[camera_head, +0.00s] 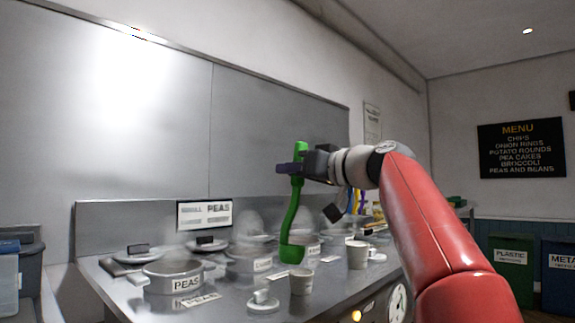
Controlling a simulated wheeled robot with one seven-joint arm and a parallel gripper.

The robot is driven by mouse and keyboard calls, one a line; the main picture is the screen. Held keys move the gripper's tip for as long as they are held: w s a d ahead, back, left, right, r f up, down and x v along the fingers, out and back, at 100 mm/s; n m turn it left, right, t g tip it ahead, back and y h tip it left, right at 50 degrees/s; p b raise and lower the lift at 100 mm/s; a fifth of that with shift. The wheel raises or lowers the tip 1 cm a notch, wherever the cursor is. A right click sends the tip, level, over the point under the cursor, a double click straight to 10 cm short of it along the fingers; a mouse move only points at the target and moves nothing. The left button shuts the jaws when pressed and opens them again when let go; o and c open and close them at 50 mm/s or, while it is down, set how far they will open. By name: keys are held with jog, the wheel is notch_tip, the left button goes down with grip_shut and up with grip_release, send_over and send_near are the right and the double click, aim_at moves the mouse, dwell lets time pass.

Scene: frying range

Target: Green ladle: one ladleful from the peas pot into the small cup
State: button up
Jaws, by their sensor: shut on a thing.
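My gripper (300,170) is shut on the upper handle of the green ladle (291,220). The ladle hangs nearly upright above the counter, its bowl low. In the picture the bowl is just above and slightly left of a white cup (301,282); I cannot tell whether it is directly over it. The bowl's contents are hidden. The peas pot (173,284), a round metal pot labelled PEAS, stands at the front left. A second white cup (358,256) stands further right. Which cup is the small one is not readable.
Bins (511,262) stand far right. Air left of the ladle is clear.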

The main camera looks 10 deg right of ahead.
jog(key=w+d+f+m+p, duration=0.3)
jog(key=w+d+f+m, duration=0.5)
jog(key=d+f+m, duration=0.4)
jog(key=shift+f+m+t, duration=0.3)
jog(key=shift+f+m, duration=0.05)
jog(key=shift+m, duration=1.55)
jog(key=shift+r, duration=0.1)
